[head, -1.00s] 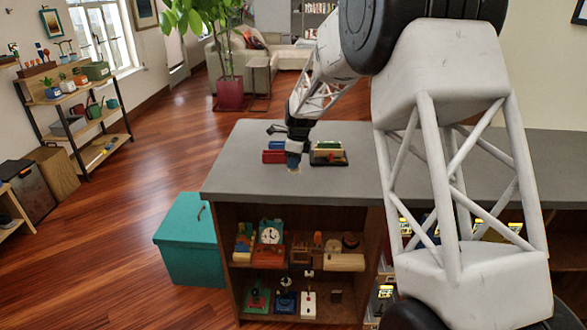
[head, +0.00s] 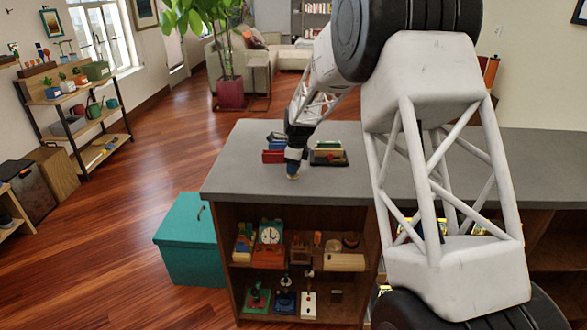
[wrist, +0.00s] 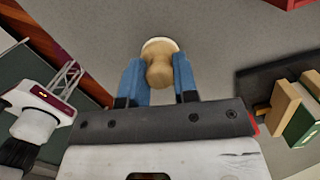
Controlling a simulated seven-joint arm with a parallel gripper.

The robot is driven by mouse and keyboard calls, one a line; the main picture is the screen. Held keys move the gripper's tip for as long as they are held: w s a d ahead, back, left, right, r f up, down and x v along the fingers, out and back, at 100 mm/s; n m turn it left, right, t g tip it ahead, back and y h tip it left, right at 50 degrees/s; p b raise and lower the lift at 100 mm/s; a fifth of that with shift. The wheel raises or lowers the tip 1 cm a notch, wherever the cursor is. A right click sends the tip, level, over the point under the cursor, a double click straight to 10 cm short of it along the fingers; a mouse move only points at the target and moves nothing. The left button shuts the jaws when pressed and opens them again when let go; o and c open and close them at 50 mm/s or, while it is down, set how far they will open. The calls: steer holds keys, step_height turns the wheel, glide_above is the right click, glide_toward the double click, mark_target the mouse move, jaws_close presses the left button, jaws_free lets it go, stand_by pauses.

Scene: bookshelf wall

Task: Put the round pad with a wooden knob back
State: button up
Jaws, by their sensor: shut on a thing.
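My gripper (wrist: 159,80) has its two blue fingers shut on the wooden knob (wrist: 159,70) of the round pad. The pad itself shows only as a pale rounded edge (wrist: 158,43) beyond the knob; the rest is hidden. In the head view my gripper (head: 293,165) is over the front part of the grey counter, with a small tan bit of the held thing (head: 292,177) at its tip. I cannot tell whether the pad touches the counter.
On the grey counter (head: 240,180), a red and blue object (head: 272,156) stands behind my gripper and a dark tray with green and yellow pieces (head: 328,154) to its right. Shelves below hold a clock (head: 270,235) and several small items. A teal box (head: 188,240) stands left.

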steer(key=shift+f, duration=0.2)
steer(key=o, duration=0.8)
steer(key=shift+o, duration=0.2)
step_height(320, 180, up, 12)
steer(key=d, duration=0.1)
steer(key=shift+s+d, duration=0.15)
stand_by(0.9)
steer(key=shift+r, duration=0.1)
